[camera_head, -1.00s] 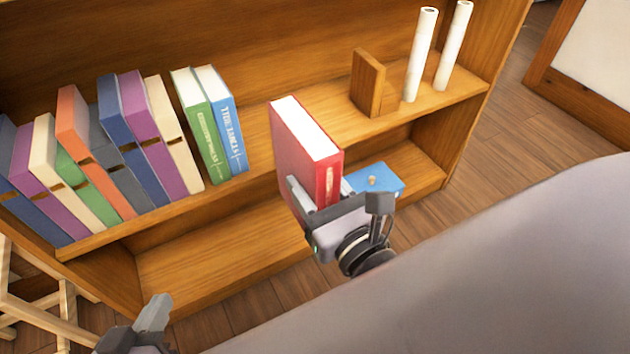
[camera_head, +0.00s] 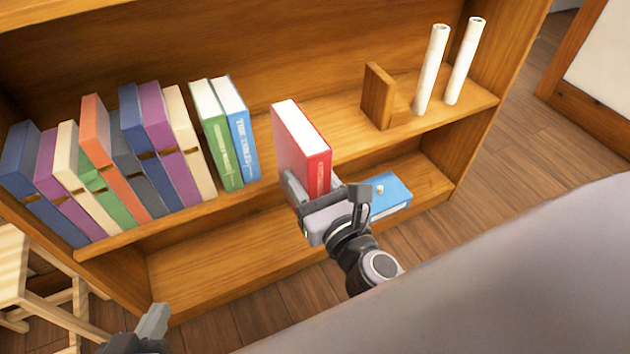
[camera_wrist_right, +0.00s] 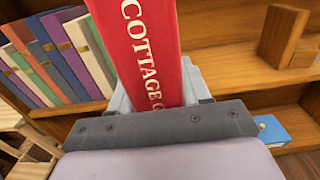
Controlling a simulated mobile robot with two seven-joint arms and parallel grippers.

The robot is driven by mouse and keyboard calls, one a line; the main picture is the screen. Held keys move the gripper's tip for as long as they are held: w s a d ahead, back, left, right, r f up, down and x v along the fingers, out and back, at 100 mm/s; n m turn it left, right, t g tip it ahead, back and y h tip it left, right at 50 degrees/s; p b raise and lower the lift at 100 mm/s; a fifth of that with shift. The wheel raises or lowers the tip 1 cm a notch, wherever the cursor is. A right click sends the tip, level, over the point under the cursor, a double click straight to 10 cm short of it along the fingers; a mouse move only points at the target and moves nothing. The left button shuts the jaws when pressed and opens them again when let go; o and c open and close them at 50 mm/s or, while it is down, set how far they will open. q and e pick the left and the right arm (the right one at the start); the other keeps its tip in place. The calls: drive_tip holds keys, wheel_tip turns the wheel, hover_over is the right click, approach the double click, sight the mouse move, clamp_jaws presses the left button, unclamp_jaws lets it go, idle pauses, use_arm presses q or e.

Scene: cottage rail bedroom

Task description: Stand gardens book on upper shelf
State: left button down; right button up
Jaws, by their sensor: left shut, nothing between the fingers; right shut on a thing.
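The red book (camera_head: 302,148) stands upright in my right gripper (camera_head: 318,195), its white page edges on top. In the right wrist view its spine (camera_wrist_right: 146,50) reads "COTTAGE G", the rest hidden by the gripper. My right gripper is shut on its lower part. The book is at the front of the upper shelf (camera_head: 352,140), to the right of the green and blue books; whether it touches the board is hidden. My left gripper (camera_head: 150,325) is shut and empty at the bottom left, low in front of the bookcase.
A green book (camera_head: 215,135) and a blue book (camera_head: 238,130) stand left of the red one, beyond a leaning row of books (camera_head: 110,165). A wooden bookend (camera_head: 377,97) and two white rolls (camera_head: 432,70) stand right. A blue box-like object (camera_head: 392,195) is on the lower shelf.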

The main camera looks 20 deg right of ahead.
use_arm(q)
drive_tip(key=shift+s+a+y+p, duration=0.3)
drive_tip(key=shift+s+a+p, duration=0.05)
drive_tip(key=shift+a+p, duration=0.1)
use_arm(e)
drive_tip(key=w+a+f, duration=0.1)
drive_tip(key=w+a, duration=0.1)
drive_tip(key=w, duration=0.9)
drive_tip(key=shift+w+a+f, duration=0.2)
drive_tip(key=shift+w+a, duration=0.05)
drive_tip(key=shift+w, duration=0.05)
idle(0.3)
